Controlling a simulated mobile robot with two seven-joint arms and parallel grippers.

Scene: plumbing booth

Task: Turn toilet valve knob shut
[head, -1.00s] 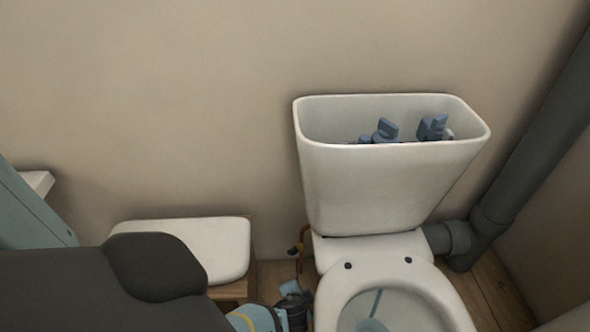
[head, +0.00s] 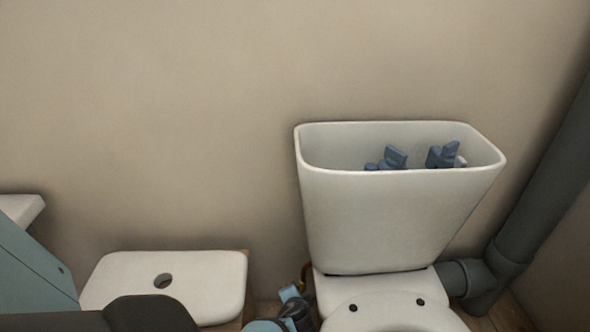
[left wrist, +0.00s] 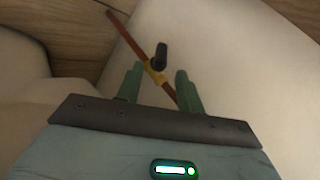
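The toilet valve shows in the left wrist view as a brass fitting (left wrist: 154,74) on a thin copper pipe (left wrist: 129,37), with a small black knob (left wrist: 160,57). My left gripper (left wrist: 160,71) is open, its two green fingers apart on either side of the fitting and knob. I cannot tell whether either finger touches them. In the head view my left gripper (head: 293,306) is low, left of the toilet (head: 390,312), and hides most of the valve; a bit of orange pipe (head: 305,272) shows behind it. My right gripper is not in view.
The open white cistern (head: 390,220) with blue fittings (head: 393,158) inside stands right of the gripper. A white lid with a hole (head: 205,280) lies on a wooden support at left. A grey drain pipe (head: 540,195) runs down the right. The wall is close behind.

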